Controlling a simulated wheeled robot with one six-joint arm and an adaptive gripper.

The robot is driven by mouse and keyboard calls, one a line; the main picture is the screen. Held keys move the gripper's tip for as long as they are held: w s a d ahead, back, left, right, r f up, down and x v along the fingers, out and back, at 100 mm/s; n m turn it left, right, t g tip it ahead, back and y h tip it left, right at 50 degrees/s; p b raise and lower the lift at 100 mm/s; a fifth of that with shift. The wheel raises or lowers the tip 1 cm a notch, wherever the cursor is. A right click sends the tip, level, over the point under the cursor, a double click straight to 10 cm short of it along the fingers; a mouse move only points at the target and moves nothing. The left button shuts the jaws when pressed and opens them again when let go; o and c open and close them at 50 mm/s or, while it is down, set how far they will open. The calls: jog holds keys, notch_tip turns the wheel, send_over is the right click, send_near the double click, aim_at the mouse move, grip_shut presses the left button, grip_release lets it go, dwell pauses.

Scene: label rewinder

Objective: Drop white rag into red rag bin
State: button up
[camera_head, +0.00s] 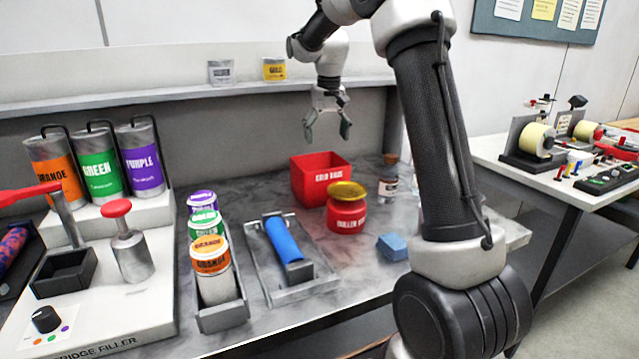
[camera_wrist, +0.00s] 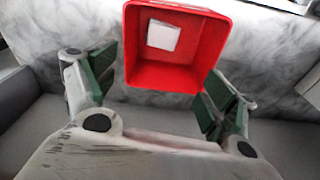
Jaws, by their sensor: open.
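The red rag bin (camera_head: 320,180) stands on the marble-look bench near the back, with white lettering on its front. In the wrist view I look down into the bin (camera_wrist: 170,75). A white square (camera_wrist: 163,36), which looks like the folded white rag, lies inside it against the red interior. The head view does not show the inside of the bin clearly. My gripper (camera_head: 327,130) is above the bin, apart from it, fingers pointing down. In the wrist view its green-padded fingers (camera_wrist: 155,85) are spread wide with nothing between them.
A blue block (camera_head: 392,246), a blue roller in a tray (camera_head: 284,242) and stacked cans (camera_head: 209,255) are nearer. A shelf (camera_head: 200,97) runs behind.

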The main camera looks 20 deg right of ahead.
jog(key=r, duration=0.5)
jog(key=shift+s+r, duration=0.2)
jog(key=shift+s, duration=0.15)
jog(key=s+f, duration=0.5)
jog(key=s+a+r+n+t, duration=0.1)
jog(key=s+a+t, duration=0.1)
jog(key=s, duration=3.1)
jog(key=shift+a+n+t, duration=0.15)
jog(key=shift+n+t, duration=0.25)
jog(key=shift+t, duration=0.1)
